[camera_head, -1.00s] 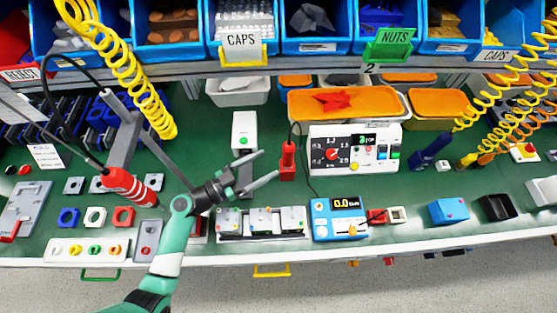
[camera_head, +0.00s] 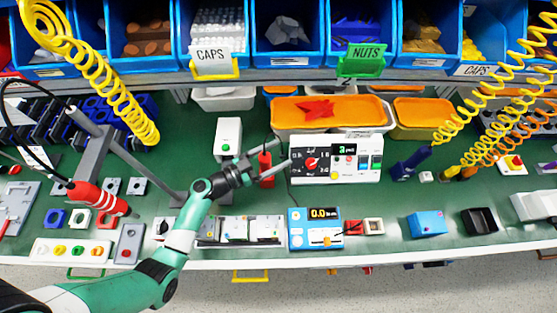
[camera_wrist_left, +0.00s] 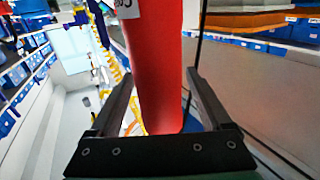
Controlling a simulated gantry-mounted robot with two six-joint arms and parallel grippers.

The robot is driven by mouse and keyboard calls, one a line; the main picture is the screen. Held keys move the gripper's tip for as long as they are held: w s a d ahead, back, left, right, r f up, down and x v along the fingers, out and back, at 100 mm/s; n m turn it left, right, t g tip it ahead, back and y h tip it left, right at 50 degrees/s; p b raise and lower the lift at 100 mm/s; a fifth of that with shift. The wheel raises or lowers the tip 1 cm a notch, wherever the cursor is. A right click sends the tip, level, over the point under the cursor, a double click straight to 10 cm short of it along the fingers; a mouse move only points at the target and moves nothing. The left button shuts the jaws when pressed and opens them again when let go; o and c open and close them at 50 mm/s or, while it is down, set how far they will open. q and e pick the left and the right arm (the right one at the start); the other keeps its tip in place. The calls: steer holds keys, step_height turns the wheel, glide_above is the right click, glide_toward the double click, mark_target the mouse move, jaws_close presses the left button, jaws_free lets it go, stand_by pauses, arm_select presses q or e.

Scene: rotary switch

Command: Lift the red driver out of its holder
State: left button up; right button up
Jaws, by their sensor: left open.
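The red driver (camera_head: 265,167) stands upright on the green bench, left of the white control box; its lower end and holder are hard to make out. My left gripper (camera_head: 280,153) is open at the driver, its two fingers pointing right toward the control box. In the left wrist view the red driver (camera_wrist_left: 158,65) fills the space between the two dark fingers, with a white label near the top. A gap shows beside the right finger; contact is not clear. My right gripper is not in view.
The white control box (camera_head: 337,160) with a red knob stands just right of the driver. A blue meter (camera_head: 315,228) and grey blocks (camera_head: 240,229) lie in front. Another red tool (camera_head: 97,197) hangs at left on a black cable.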

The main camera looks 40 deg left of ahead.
arm_select(q)
steer(key=shift+s+f, duration=0.1)
steer(key=shift+s, duration=0.05)
steer(key=shift+s+a, duration=0.1)
steer(key=shift+s, duration=0.05)
steer(key=shift+c, duration=1.1)
jaws_close()
